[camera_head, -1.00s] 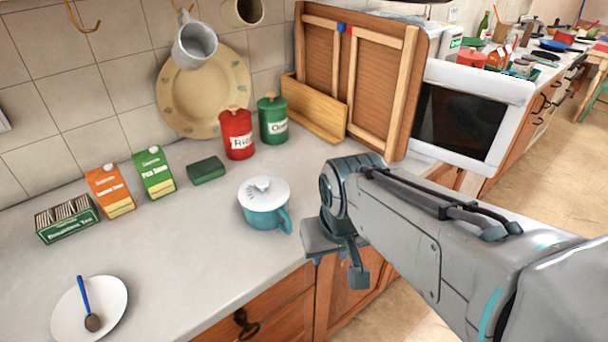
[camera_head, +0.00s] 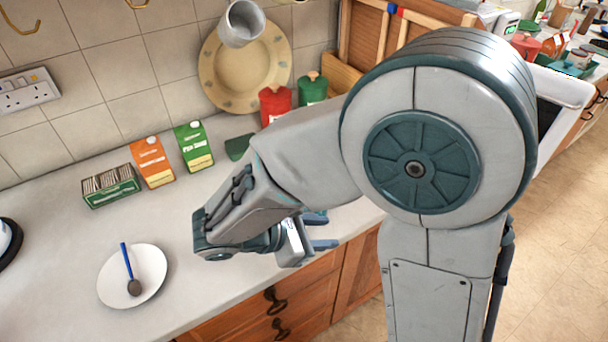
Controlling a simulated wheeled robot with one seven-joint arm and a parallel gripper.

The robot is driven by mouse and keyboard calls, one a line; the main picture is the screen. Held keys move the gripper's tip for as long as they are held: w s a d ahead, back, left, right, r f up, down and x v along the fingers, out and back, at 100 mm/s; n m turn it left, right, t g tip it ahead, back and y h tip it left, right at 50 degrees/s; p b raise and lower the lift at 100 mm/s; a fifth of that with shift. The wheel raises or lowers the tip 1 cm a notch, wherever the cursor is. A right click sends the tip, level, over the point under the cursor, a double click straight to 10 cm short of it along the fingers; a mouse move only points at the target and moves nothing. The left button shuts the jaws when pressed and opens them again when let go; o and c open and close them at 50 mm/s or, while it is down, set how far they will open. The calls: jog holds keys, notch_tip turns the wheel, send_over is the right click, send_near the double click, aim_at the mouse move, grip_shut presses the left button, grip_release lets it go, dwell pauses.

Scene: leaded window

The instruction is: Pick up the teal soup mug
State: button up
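The teal soup mug with the white lid, seen on the counter a second ago, is hidden behind my arm now. My gripper (camera_head: 322,231) is over the counter's front edge, pointing right in the picture. Its two bluish fingers show apart, with nothing visible between them. My wrist and forearm cover the counter area around the mug, so the distance from gripper to mug cannot be told.
A white plate (camera_head: 152,262) with a blue-handled spoon (camera_head: 127,262) lies on the counter (camera_head: 205,285). A tea box (camera_head: 110,187), an orange carton (camera_head: 152,163), a green carton (camera_head: 194,147) and red (camera_head: 275,104) and green (camera_head: 313,88) canisters stand along the wall.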

aim_at(322, 213)
jog(key=a+n+t, duration=0.1)
jog(key=a+n, duration=0.1)
jog(key=a+n+t, duration=0.2)
jog(key=a, duration=0.1)
jog(key=a+n+t+y, duration=0.1)
jog(key=a, duration=0.1)
jog(key=shift+a+f+n+p, duration=0.25)
jog(key=shift+a+n+p, duration=0.05)
jog(key=shift+a+n, duration=0.1)
jog(key=shift+t, duration=0.3)
jog(key=p+x, duration=0.1)
jog(key=x, duration=0.7)
jog(key=shift+w+d, duration=0.1)
jog(key=shift+d, duration=0.05)
jog(key=p+x, duration=0.1)
jog(key=x, duration=0.4)
jog(key=shift+w+d, duration=0.1)
jog(key=shift+d, duration=0.05)
jog(key=shift+r, duration=0.1)
grip_shut()
